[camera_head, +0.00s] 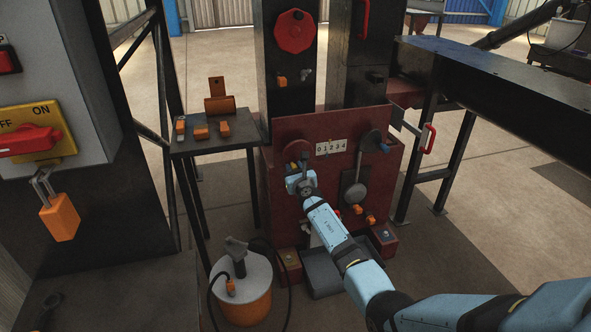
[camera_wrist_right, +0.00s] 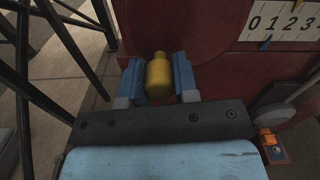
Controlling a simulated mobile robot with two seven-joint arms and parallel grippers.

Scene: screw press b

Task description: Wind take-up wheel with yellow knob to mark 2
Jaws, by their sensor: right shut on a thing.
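The take-up wheel (camera_head: 297,150) is a dark red disc on the red front panel of the machine; it also fills the upper middle of the right wrist view (camera_wrist_right: 205,25). Its yellow knob (camera_wrist_right: 158,77) sits between the two blue fingers of my right gripper (camera_wrist_right: 158,80), which is shut on it at the wheel's lower part. In the head view my right gripper (camera_head: 298,182) hides the knob. The white scale (camera_head: 331,146) reads 0 to 4. My left gripper is not in view.
A small table (camera_head: 215,142) with orange blocks stands left. An orange drum (camera_head: 246,305) and a grey bin (camera_head: 325,275) are on the floor below.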

